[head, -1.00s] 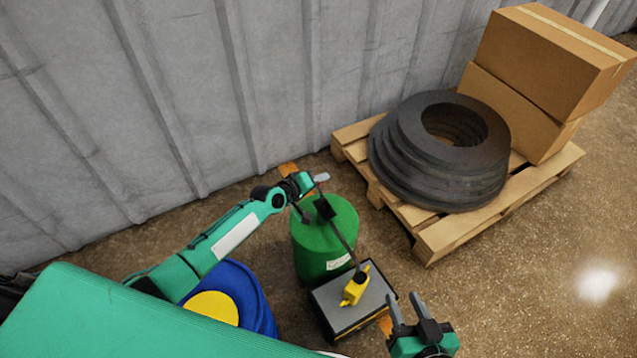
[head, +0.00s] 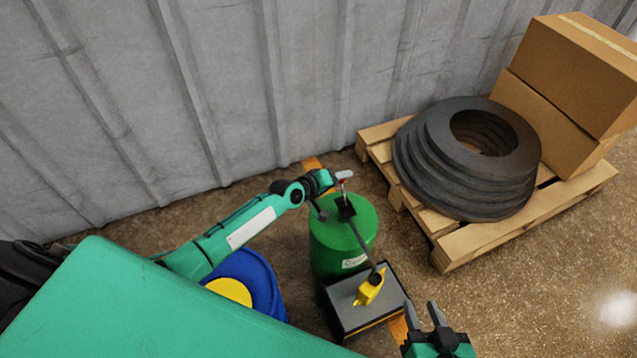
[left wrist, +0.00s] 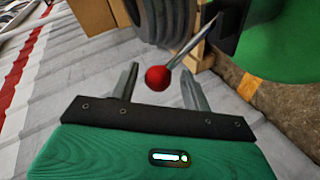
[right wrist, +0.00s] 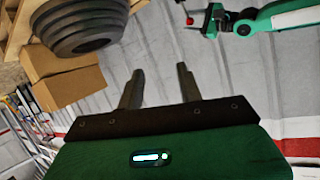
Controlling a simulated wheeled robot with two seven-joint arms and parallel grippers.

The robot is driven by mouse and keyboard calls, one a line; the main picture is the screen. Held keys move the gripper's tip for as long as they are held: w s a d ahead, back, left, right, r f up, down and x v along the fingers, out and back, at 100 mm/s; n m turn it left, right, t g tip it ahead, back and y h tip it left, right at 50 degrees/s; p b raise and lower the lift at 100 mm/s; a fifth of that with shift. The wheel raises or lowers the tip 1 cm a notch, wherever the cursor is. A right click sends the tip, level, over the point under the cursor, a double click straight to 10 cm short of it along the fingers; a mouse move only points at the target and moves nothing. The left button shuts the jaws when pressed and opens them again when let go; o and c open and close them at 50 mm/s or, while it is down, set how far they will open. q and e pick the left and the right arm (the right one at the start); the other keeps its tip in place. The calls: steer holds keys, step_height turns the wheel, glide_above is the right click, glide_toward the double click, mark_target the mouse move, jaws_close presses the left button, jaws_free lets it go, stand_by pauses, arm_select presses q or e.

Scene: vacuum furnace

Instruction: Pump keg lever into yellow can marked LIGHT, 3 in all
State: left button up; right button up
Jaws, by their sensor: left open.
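The green keg (head: 338,248) stands by the wall with a black pump (head: 345,207) on top. The pump's lever rises to a red knob (head: 343,175), which shows in the left wrist view (left wrist: 157,78) between the fingertips of my left gripper (left wrist: 158,75), with gaps at both sides. My left gripper is open. A dark pipe (head: 361,243) slopes from the pump to the small yellow can (head: 369,289), which sits on a grey-topped box (head: 350,318). No marking on the can is readable. My right gripper (head: 421,306) is open and empty, right of the box.
A wooden pallet (head: 470,247) with stacked dark rings (head: 430,180) and cardboard boxes (head: 570,75) is at the right. The corrugated wall (head: 200,90) runs behind the keg.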

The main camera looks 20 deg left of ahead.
arm_select(q)
steer(key=p+v, duration=0.3)
steer(key=v, duration=0.9)
steer(key=shift+s+a, duration=0.2)
steer(key=shift+s, duration=0.05)
arm_select(e)
steer(key=d+g+h, duration=0.1)
steer(key=d, duration=0.1)
steer(key=s+d+g, duration=0.1)
steer(key=d+g+h, duration=0.1)
steer(key=d+g, duration=0.1)
steer(key=shift+s+d+f+h, duration=0.2)
steer(key=shift+s+d+h, duration=0.1)
steer(key=shift+s, duration=0.05)
arm_select(q)
steer(key=shift+r, duration=0.1)
